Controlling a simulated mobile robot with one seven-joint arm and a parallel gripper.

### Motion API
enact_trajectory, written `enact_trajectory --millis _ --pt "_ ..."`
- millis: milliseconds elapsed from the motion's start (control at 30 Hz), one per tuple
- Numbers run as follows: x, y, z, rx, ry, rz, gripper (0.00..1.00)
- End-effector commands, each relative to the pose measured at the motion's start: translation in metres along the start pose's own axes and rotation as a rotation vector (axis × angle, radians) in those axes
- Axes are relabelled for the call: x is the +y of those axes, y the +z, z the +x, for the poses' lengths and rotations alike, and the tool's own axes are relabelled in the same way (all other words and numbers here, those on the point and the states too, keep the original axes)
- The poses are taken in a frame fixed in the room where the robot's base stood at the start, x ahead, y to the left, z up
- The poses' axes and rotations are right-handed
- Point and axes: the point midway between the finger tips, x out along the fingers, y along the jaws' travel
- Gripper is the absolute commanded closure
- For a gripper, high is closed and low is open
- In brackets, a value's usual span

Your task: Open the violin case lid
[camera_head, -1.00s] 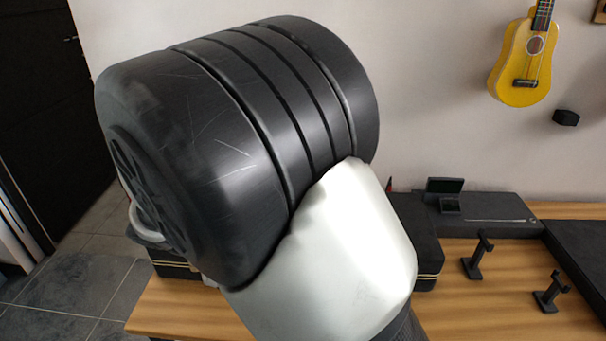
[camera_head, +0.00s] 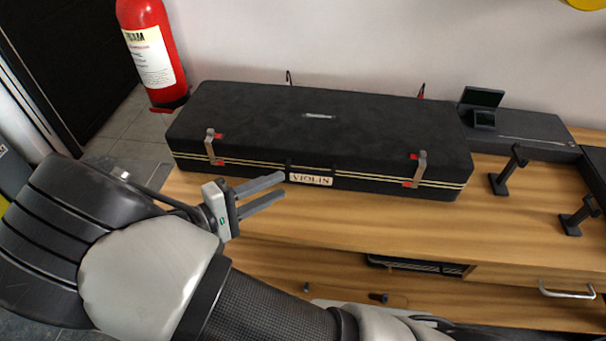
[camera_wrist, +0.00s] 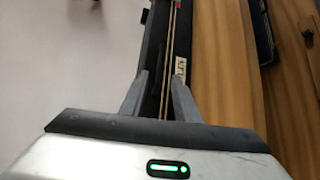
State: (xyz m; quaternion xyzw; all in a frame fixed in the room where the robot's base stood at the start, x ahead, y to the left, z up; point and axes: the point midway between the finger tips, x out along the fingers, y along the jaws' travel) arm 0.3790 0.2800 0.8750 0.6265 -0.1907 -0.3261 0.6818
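The black violin case (camera_head: 315,125) lies on the wooden bench with its lid down. Its front carries gold trim lines and a "VIOLIN" label (camera_head: 311,179). A left latch (camera_head: 213,147) and a right latch (camera_head: 416,170) span the front seam. My gripper (camera_head: 285,186) is in front of the case, just left of the label, with two grey fingers apart and nothing between them. In the wrist view, my gripper (camera_wrist: 160,77) points along the case front (camera_wrist: 152,50), and the trim runs between the fingers. I cannot tell whether a finger touches the case.
A red fire extinguisher (camera_head: 152,50) is left of the case. Black stands (camera_head: 508,170) and a flat black box (camera_head: 535,128) are to the right. The bench top (camera_head: 400,220) before the case is clear. A drawer handle (camera_head: 567,292) protrudes at lower right.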

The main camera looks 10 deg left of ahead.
Motion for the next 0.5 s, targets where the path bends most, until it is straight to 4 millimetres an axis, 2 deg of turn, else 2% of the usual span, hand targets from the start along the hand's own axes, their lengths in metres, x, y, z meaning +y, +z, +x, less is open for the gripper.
enact_trajectory --millis 33,200,400,500 --pt "-0.001 0.001 0.013 -0.003 0.001 -0.002 0.71" --pt "-0.001 0.001 0.048 -0.004 0.000 0.000 0.71" --pt "-0.001 0.000 0.077 -0.002 0.000 -0.001 0.71" --pt "-0.001 0.000 0.085 -0.001 -0.001 0.000 0.71"
